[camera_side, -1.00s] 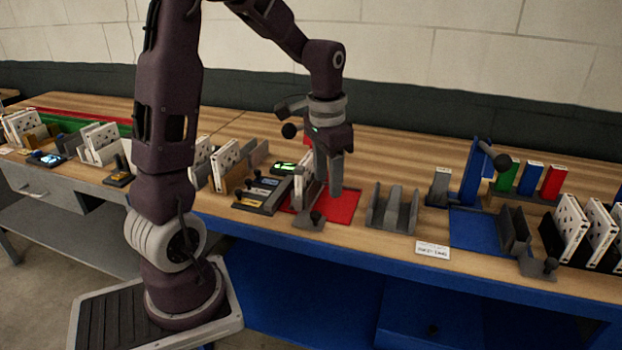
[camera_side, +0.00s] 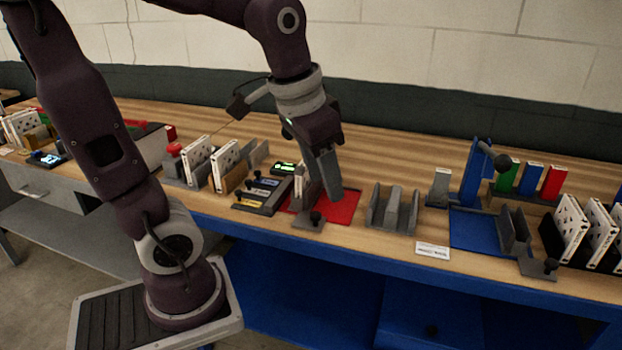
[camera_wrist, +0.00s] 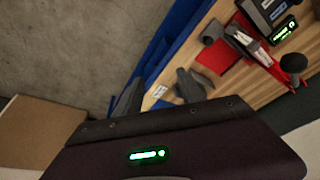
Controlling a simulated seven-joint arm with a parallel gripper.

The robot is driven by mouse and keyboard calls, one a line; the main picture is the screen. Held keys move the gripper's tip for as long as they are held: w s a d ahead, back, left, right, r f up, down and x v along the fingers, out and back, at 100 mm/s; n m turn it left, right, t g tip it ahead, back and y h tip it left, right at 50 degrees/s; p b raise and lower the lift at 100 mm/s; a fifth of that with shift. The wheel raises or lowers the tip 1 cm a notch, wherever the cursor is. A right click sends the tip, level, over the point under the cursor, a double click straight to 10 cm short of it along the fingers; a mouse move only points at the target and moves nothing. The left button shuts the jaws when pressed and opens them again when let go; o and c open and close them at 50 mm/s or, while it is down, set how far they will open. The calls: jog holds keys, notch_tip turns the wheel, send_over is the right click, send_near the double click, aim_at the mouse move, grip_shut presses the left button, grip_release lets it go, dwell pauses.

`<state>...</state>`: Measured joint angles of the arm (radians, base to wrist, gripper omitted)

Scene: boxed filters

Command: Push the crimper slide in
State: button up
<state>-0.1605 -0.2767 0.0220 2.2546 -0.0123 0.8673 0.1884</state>
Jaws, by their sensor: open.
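My gripper (camera_side: 327,190) is open and empty, tilted down over the red station (camera_side: 344,207). A grey slide with a dark knob (camera_side: 309,221) sits at this station's front edge. A filter stands upright behind the slide, partly hidden by my gripper. In the wrist view, my two fingers (camera_wrist: 160,93) are apart, with the red plate (camera_wrist: 213,56), the grey knob (camera_wrist: 212,33) and a black ball (camera_wrist: 293,62) beyond them. The blue station (camera_side: 474,230) at the right has a similar slide (camera_side: 538,266) with a knob. I cannot read which station is the crimper.
A grey slotted holder (camera_side: 393,210) stands right of the red plate. A dark panel with a green display (camera_side: 284,168) lies to the left. A blue upright with a black ball (camera_side: 502,163) rises at the blue station. Racks of white filters (camera_side: 570,226) stand at both sides.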

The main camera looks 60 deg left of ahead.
jog(key=w+a+f+g, duration=0.1)
jog(key=w+a+f, duration=0.1)
jog(key=a+f, duration=0.2)
jog(key=w+a+f+g, duration=0.1)
jog(key=w+a+f, duration=0.2)
jog(key=a+f, duration=0.2)
jog(key=w+a+f+g, duration=0.1)
jog(key=w+a+f, duration=0.2)
jog(key=f, duration=0.7)
jog(key=shift+a+f, duration=0.1)
jog(key=shift+a, duration=1)
jog(key=s+a, duration=0.1)
jog(key=s, duration=0.1)
jog(key=a, duration=0.1)
jog(key=shift+s+a+f, duration=0.25)
jog(key=shift+s+a, duration=0.05)
jog(key=shift+s, duration=0.1)
jog(key=w+d, duration=0.2)
jog(key=shift+w+d, duration=0.3)
jog(key=shift+d, duration=0.05)
notch_tip(320, 180, up, 6)
jog(key=s+d+r+t, duration=0.3)
jog(key=s+d+r, duration=0.8)
jog(key=d+r, duration=0.4)
jog(key=shift+d+t, duration=0.4)
jog(key=shift+d, duration=0.25)
